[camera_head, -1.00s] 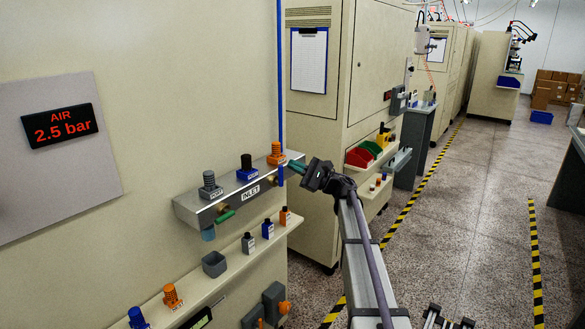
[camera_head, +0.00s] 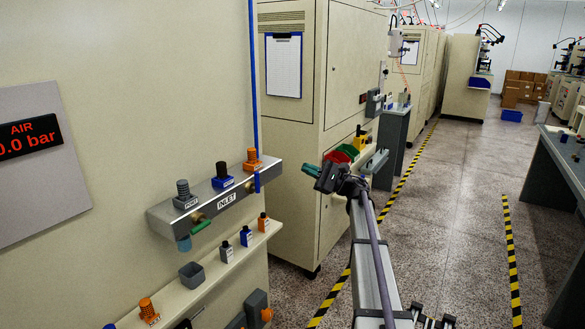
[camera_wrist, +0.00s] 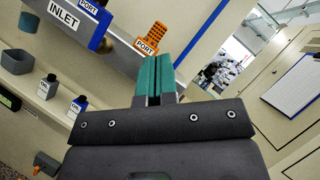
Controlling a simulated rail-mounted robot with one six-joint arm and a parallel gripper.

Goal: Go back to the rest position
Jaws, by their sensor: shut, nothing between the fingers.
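My gripper (camera_head: 310,170) has green fingertips and is held in open air to the right of the metal INLET manifold (camera_head: 212,203). In the wrist view my gripper (camera_wrist: 152,80) shows its green fingers pressed together, with nothing between them. The manifold carries a grey fitting (camera_head: 183,190), a blue fitting (camera_head: 222,174) and an orange fitting (camera_head: 253,160). The fingers are apart from the orange fitting in the head view. A blue lever (camera_head: 257,182) hangs at the manifold's right end. A green lever (camera_head: 201,227) sits near its left end.
An AIR display (camera_head: 28,137) reads 0.0 bar, partly cut off. Below the manifold, a shelf (camera_head: 205,277) holds a grey cup (camera_head: 192,275) and several small bottles. A cabinet (camera_head: 300,130) stands behind my gripper. The aisle floor (camera_head: 450,200) at right is clear.

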